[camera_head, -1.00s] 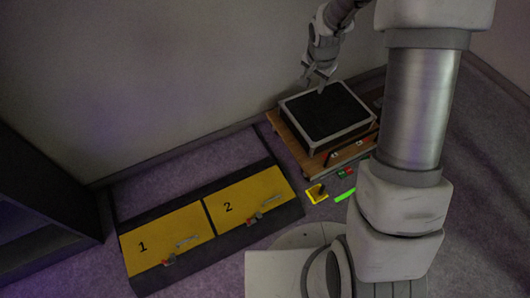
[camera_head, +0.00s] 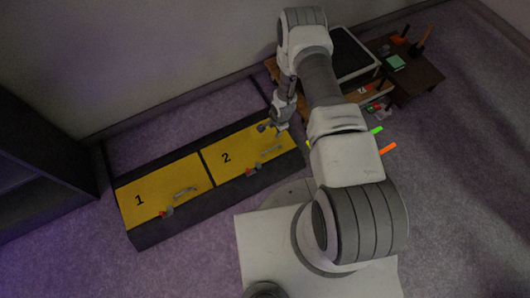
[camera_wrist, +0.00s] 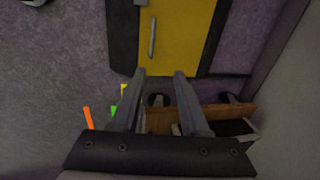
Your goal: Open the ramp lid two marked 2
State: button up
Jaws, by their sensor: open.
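The ramp lid marked 2 (camera_head: 233,148) is a yellow panel in the dark ramp frame, lying shut, with a grey bar handle (camera_head: 271,151) and a small red latch (camera_head: 251,170) at its front edge. My gripper (camera_head: 280,131) hangs over the right end of lid two, apart from the handle as far as I can see. In the wrist view my gripper (camera_wrist: 160,73) is open and empty, its two fingers pointing toward the yellow lid (camera_wrist: 178,38). The handle (camera_wrist: 152,36) stands ahead of the fingers there.
Lid one (camera_head: 160,190), also yellow and shut, lies to the left. A wooden cart with a black-topped case (camera_head: 352,52) stands behind my arm, beside a dark small table (camera_head: 415,75). Green and orange strips (camera_head: 388,148) lie on the floor. A dark shelf (camera_head: 40,150) stands at left.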

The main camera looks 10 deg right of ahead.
notch_tip(320, 180, down, 3)
jog(key=s, duration=0.2)
jog(key=b, duration=0.8)
send_near(269, 150)
jog(key=x, duration=0.7)
jog(key=shift+w+a+f, duration=0.1)
jog(key=shift+w+f, duration=0.05)
jog(key=shift+f, duration=0.15)
grip_shut()
